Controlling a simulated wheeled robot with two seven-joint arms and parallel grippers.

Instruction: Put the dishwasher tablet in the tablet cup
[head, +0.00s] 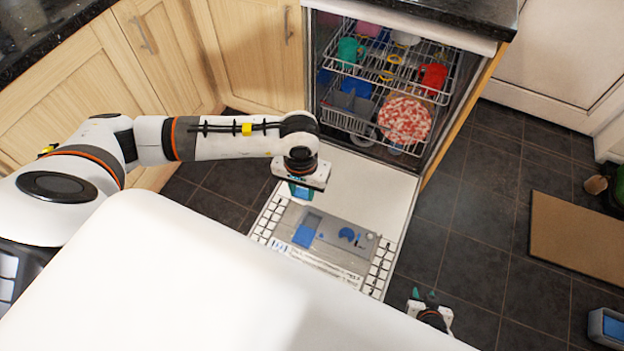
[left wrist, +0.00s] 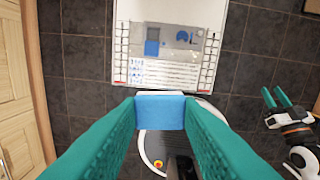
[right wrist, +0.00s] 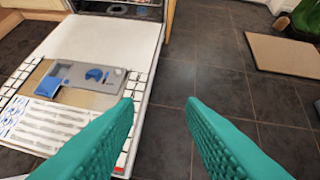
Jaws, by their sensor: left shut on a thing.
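The dishwasher tablet (left wrist: 160,112) is a light blue block between the teal fingertips of my left gripper (left wrist: 160,114). In the head view my left gripper (head: 300,190) hangs over the open dishwasher door. The grey dispenser panel (head: 340,232) lies on the door's inner face, below and slightly right of this gripper. A blue rectangular part, which looks like the tablet cup (head: 306,232), is at its left; it also shows in the right wrist view (right wrist: 52,82). My right gripper (right wrist: 160,118) is open and empty, right of the door.
A round blue part (head: 347,233) is on the same panel. The open door (head: 375,185) lies flat below racks (head: 388,75) holding colourful dishes. Dark floor tiles are clear to the right, with a brown mat (head: 575,240) beyond. Wooden cabinets (head: 255,50) stand at left.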

